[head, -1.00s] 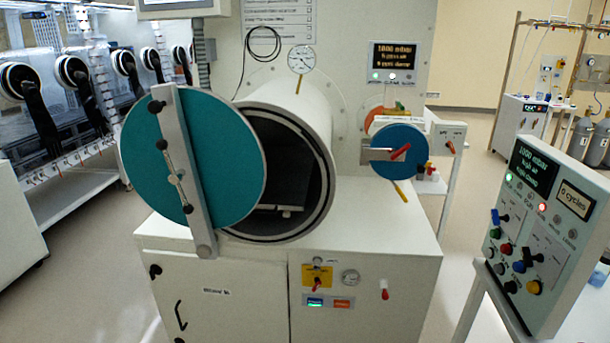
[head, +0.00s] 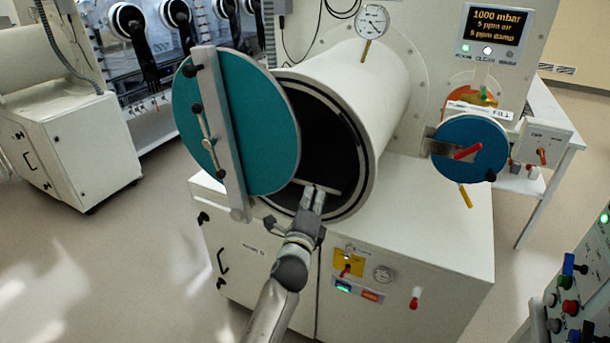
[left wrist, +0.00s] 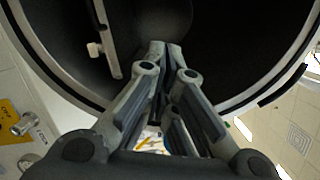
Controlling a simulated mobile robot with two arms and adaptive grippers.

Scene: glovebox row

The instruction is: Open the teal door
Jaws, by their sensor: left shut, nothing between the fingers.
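The teal door (head: 262,125) stands swung open to the left of the round chamber mouth, overlapping its left part. A grey bar (head: 222,140) with black knobs and a thin handle (head: 206,130) runs down its face. The chamber (head: 365,110) is a large white cylinder with a dark inside. My left gripper (head: 313,190) is in front of the lower part of the mouth, right of the door, its fingers shut and empty. In the left wrist view the closed fingertips (left wrist: 165,46) point into the dark opening within the rim (left wrist: 262,88). My right gripper is not in view.
A small blue round door (head: 470,148) with a red handle is right of the chamber. A pale tray edge (head: 318,188) shows inside the mouth. The cabinet (head: 430,250) below carries switches. A control panel (head: 585,290) stands at lower right. Open floor lies left.

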